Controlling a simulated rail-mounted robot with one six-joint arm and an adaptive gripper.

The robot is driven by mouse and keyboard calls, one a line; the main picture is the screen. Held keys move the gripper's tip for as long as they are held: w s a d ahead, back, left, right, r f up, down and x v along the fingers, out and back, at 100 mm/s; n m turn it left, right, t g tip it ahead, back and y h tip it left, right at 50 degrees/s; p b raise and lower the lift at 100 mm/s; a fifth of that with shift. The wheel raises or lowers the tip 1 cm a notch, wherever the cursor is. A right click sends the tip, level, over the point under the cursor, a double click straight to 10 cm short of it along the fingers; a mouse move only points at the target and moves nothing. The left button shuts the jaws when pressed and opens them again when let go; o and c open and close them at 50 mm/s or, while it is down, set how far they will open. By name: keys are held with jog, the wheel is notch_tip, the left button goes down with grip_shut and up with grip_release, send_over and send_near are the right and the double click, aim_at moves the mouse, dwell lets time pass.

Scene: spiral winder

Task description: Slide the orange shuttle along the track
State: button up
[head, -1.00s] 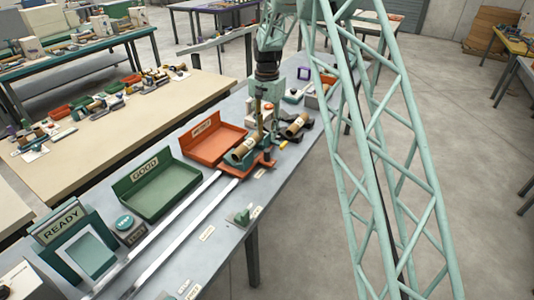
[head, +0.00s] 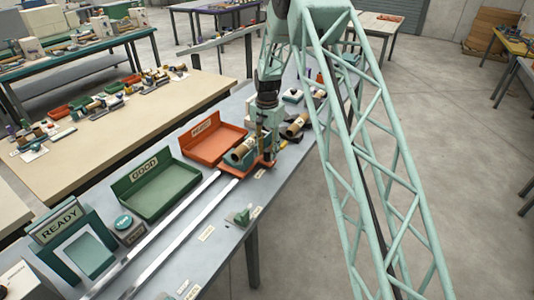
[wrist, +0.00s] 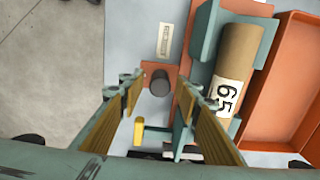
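The orange shuttle (head: 236,168) sits at the far end of the two pale rails of the track (head: 185,222). It carries a teal cradle with a brown cardboard tube (head: 241,153), which shows a white number label in the wrist view (wrist: 238,60). A dark round knob (wrist: 160,82) stands on an orange tab beside the cradle. My gripper (head: 268,160) is low at the shuttle's right side. In the wrist view my gripper (wrist: 165,92) is open, its fingers apart on either side of the knob, with visible gaps. How far down the fingers reach is unclear.
A red-orange tray (head: 212,142) and a green GOOD tray (head: 155,188) lie left of the track. The READY stand (head: 66,228) is at the near end. Another brown tube (head: 296,126) lies behind my gripper. A small green part (head: 243,216) sits right of the rails.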

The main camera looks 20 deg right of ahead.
jog(key=shift+f, duration=0.25)
grip_shut()
jog(key=shift+s, duration=0.1)
